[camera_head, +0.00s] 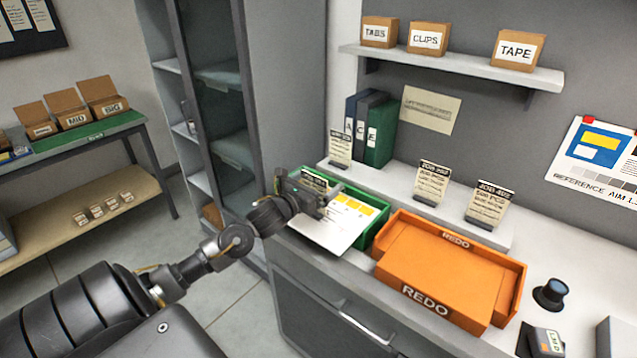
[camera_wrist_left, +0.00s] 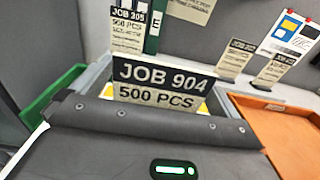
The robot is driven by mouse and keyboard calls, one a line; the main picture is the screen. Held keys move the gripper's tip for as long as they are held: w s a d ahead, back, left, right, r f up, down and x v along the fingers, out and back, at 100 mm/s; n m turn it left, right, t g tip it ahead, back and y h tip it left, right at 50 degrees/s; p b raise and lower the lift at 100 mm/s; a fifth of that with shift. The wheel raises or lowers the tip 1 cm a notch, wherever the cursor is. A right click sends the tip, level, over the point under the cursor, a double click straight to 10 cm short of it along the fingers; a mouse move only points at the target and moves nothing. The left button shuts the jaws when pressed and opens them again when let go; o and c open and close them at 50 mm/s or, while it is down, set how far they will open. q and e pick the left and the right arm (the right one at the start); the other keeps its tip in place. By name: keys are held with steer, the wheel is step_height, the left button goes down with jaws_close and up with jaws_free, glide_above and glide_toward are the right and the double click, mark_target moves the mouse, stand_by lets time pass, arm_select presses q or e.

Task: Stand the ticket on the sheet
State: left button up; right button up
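The ticket, a card with a dark JOB 904 header and 500 PCS below, shows upright just beyond my left gripper in the left wrist view (camera_wrist_left: 160,84). In the head view the ticket (camera_head: 315,179) rises behind the gripper. My left gripper (camera_head: 319,206) is at the left part of the sheet and appears shut on the ticket. Its fingertips and the ticket's foot are hidden. The white sheet with yellow patches (camera_head: 338,228) lies at the green tray (camera_head: 376,226), its near end toward the counter's front. My right gripper is not in view.
An orange REDO tray (camera_head: 440,270) stands right of the sheet. Several other tickets stand on the raised ledge behind, including a JOB 205 ticket (camera_head: 340,149). Binders (camera_head: 380,132) stand there too. A dark round object (camera_head: 550,293) is at the right. A cabinet (camera_head: 225,110) is on the left.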

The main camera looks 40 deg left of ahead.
arm_select(q)
steer(key=shift+r, duration=0.25)
steer(key=shift+s+f, duration=0.25)
steer(key=shift+s, duration=0.05)
steer(key=s+b, duration=0.3)
steer(key=s, duration=0.8)
steer(key=shift+s+d+r, duration=0.15)
steer(key=shift+s+r, duration=0.05)
